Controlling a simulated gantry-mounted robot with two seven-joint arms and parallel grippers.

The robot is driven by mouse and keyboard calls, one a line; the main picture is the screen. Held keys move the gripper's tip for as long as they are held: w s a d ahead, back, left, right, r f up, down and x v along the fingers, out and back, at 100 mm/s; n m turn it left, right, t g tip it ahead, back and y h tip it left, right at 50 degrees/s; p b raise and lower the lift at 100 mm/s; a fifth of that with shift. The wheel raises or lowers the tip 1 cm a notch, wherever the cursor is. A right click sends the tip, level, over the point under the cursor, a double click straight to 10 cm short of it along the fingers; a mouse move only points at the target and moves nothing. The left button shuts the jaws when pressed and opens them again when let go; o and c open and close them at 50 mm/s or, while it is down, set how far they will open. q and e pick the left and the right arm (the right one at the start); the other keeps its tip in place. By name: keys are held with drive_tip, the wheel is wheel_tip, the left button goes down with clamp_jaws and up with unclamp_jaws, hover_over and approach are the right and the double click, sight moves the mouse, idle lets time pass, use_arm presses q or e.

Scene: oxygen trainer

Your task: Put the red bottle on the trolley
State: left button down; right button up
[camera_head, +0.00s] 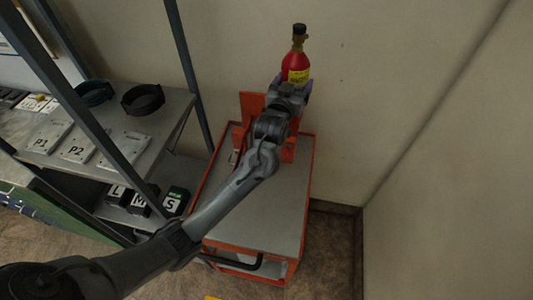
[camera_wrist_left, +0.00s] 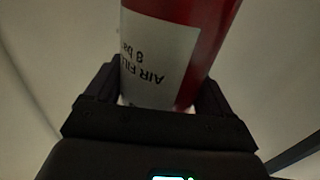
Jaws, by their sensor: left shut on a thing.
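The red bottle (camera_head: 298,58) has a dark cap and a yellow label, and stands upright above the far end of the trolley in the head view. My left gripper (camera_head: 293,85) is shut around its lower part. In the left wrist view the red bottle (camera_wrist_left: 207,35) fills the space between the fingers of my left gripper (camera_wrist_left: 160,95), with a pale printed label facing the camera. The trolley (camera_head: 262,205) has a grey top, an orange-red frame and an upright orange bracket at its far end. My arm hides the bottle's base, so I cannot tell whether it touches anything.
A shelf rack (camera_head: 150,130) with dark posts stands left of the trolley. It holds black rings (camera_head: 143,99), plates marked P1 and P2, and dark boxes marked with letters (camera_head: 174,201). Walls stand close behind and to the right. The trolley's near top is clear.

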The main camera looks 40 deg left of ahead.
use_arm(q)
drive_tip(key=w+a+r+n+y+b, duration=0.25)
drive_tip(key=a+r, duration=0.25)
drive_tip(key=a, duration=0.5)
wheel_tip(320, 180, down, 28)
drive_tip(key=a+b, duration=0.1)
drive_tip(key=b, duration=0.4)
drive_tip(key=shift+s+m+g+b, duration=0.3)
drive_tip(key=shift+m+g+b, duration=0.05)
drive_tip(key=shift+m+g, duration=0.1)
drive_tip(key=shift+f, duration=0.1)
drive_tip(key=shift+c, duration=1.5)
unclamp_jaws()
drive_tip(key=shift+f, duration=0.35)
drive_tip(key=o, duration=0.3)
drive_tip(key=shift+r, duration=0.1)
drive_tip(key=p+v, duration=0.2)
drive_tip(key=v, duration=1)
drive_tip(key=shift+r, duration=0.2)
